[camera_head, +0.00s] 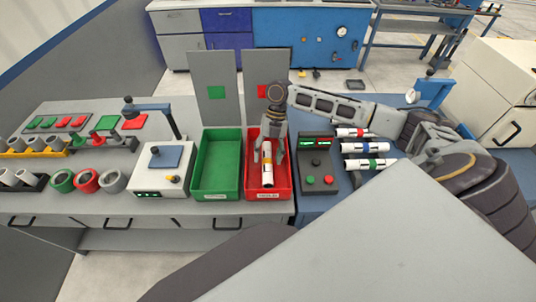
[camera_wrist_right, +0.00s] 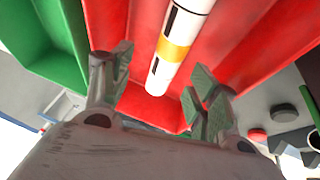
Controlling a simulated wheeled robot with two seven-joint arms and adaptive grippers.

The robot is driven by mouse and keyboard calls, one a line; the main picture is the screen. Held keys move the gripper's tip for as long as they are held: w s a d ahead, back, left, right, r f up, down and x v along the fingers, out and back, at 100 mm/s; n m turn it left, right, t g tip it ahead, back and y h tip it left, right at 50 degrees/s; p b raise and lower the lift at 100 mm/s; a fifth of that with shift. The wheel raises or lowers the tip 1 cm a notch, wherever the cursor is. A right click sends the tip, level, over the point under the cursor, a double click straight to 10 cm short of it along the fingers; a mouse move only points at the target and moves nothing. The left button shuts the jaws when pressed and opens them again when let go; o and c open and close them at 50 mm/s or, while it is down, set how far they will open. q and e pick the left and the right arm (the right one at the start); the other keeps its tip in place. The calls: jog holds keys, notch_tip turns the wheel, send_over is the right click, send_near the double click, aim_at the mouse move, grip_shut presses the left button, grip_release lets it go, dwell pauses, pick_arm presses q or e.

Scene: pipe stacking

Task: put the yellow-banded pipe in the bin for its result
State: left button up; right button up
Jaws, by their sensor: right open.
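The yellow-banded pipe (camera_head: 267,171) is white with dark marks and lies inside the red bin (camera_head: 282,190). In the right wrist view the pipe (camera_wrist_right: 176,45) rests on the red bin's floor (camera_wrist_right: 130,60), its near end close to the bin's front wall. My right gripper (camera_head: 275,150) reaches down into the red bin over the pipe. In the wrist view its fingers (camera_wrist_right: 160,85) are spread apart on both sides of the pipe, with gaps between them and it. The green bin (camera_head: 215,194) beside it is empty. My left gripper is not in view.
A tester box (camera_head: 316,160) with a green display and buttons stands right of the red bin. Several banded pipes (camera_head: 362,147) lie further right. A grey box with a blue plate (camera_head: 160,172) stands left of the green bin. Upright panels (camera_head: 213,75) rise behind the bins.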

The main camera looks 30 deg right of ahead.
jog(key=v, duration=1.2)
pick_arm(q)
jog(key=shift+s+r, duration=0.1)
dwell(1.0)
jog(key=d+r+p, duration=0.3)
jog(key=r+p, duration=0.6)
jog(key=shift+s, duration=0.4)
pick_arm(e)
notch_tip(320, 180, up, 9)
pick_arm(q)
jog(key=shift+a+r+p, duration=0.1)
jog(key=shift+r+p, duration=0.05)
jog(key=shift+p, duration=0.15)
pick_arm(e)
jog(key=shift+r, duration=0.25)
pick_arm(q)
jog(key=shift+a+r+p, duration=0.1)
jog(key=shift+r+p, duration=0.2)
pick_arm(e)
jog(key=shift+r, duration=0.3)
